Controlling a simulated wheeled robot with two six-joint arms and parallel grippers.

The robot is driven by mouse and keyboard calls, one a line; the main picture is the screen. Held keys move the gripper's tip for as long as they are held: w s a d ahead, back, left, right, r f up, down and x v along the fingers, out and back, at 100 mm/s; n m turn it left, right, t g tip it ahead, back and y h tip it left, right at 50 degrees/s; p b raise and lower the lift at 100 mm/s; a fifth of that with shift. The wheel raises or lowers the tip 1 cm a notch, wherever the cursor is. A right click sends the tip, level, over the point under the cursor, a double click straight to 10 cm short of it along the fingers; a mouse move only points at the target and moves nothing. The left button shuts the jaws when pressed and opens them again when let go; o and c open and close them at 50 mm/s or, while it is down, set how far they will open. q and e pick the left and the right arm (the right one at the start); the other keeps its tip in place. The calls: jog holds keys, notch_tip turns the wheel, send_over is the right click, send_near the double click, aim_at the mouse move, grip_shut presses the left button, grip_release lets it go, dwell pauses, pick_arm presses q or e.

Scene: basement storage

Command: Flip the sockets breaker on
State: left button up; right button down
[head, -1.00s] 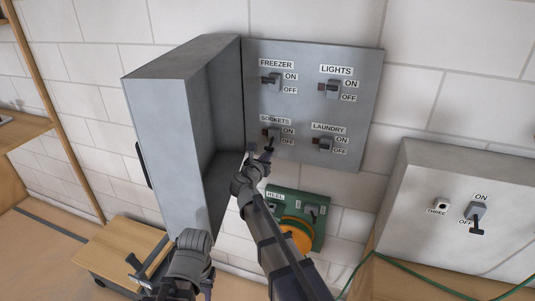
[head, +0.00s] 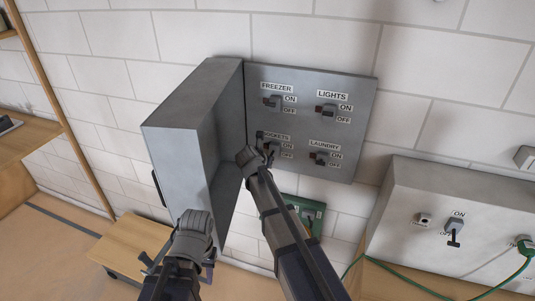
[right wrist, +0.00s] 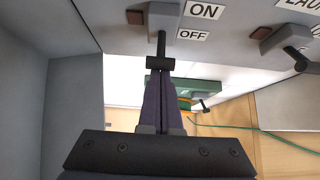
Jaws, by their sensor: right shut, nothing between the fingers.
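The sockets breaker (head: 270,145) is at the lower left of the grey panel (head: 308,128), its label partly hidden by my right gripper. In the right wrist view its dark lever (right wrist: 160,62) projects toward me and down, beside the ON and OFF labels. My right gripper (head: 262,153) is shut and empty, its fingertips right at the lever's end; I cannot tell whether they touch. The wrist view shows its closed fingers (right wrist: 159,78) in line just below the lever's crossbar. My left gripper (head: 176,264) is open and empty at the lower left, away from the panel.
The open grey cabinet door (head: 185,130) stands left of the panel. Freezer (head: 272,103), lights (head: 326,111) and laundry (head: 319,158) breakers surround the sockets one. A green reel panel (head: 312,213) is below. A grey switch box (head: 395,205) is at right, with a green cable.

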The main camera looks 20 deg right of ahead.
pick_arm(q)
jog(key=shift+r+p, duration=0.95)
jog(key=shift+r, duration=0.65)
pick_arm(e)
jog(key=shift+w+d+r+g, duration=0.1)
jog(key=shift+r+g, duration=0.05)
jog(key=shift+r, duration=0.45)
jog(key=shift+w+r+g, duration=0.1)
jog(key=shift+r+g, duration=0.05)
jog(key=shift+r, duration=0.45)
pick_arm(q)
jog(key=shift+r, duration=0.15)
pick_arm(e)
jog(key=shift+w+r, duration=0.15)
